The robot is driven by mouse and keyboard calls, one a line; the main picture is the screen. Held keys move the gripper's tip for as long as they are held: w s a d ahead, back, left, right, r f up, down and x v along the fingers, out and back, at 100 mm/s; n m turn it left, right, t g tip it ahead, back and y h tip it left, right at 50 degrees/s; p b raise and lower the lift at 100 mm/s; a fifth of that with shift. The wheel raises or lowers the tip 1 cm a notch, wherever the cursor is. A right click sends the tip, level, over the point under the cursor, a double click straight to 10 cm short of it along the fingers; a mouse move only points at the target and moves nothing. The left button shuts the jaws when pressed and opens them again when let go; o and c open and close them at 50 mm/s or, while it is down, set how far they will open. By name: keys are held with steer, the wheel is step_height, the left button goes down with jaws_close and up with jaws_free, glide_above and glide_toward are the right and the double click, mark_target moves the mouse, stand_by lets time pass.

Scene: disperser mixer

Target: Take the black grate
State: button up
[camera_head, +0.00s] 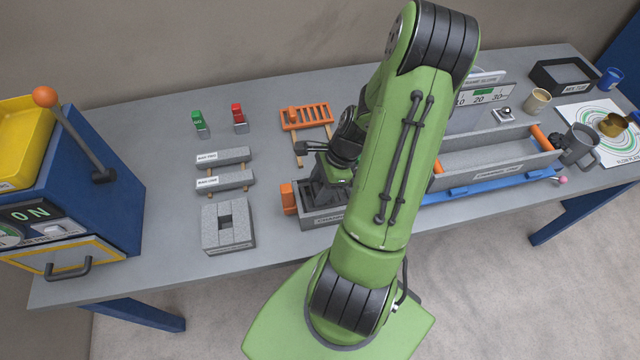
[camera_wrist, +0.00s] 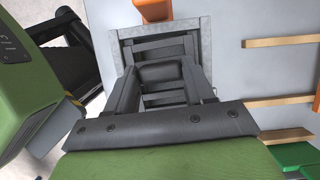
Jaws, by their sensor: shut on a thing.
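The black grate (camera_wrist: 160,43) shows in the wrist view as dark slats inside the grey chamber (camera_wrist: 205,35). My gripper (camera_wrist: 163,75) is over the chamber, its two dark fingers shut on a dark middle part of the grate. The fingers hide part of the slats. In the head view my gripper (camera_head: 330,182) reaches down into the chamber (camera_head: 322,219), and my arm covers its right side. The grate is mostly hidden there. I cannot tell whether it is lifted off the chamber floor.
An orange block (camera_head: 288,198) is at the chamber's left end. An orange grate (camera_head: 306,117) lies on wooden rails behind. Grey bars (camera_head: 222,156) and a grey block (camera_head: 228,226) are to the left. A long grey trough (camera_head: 497,169) stands right, with a blue bar (camera_head: 480,188) in front.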

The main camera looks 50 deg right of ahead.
steer(key=shift+s+a, duration=0.1)
steer(key=shift+s, duration=0.1)
steer(key=shift+c, duration=0.2)
steer(key=shift+r+p, duration=1)
steer(key=shift+c, duration=0.4)
step_height(320, 180, up, 8)
steer(key=p, duration=0.7)
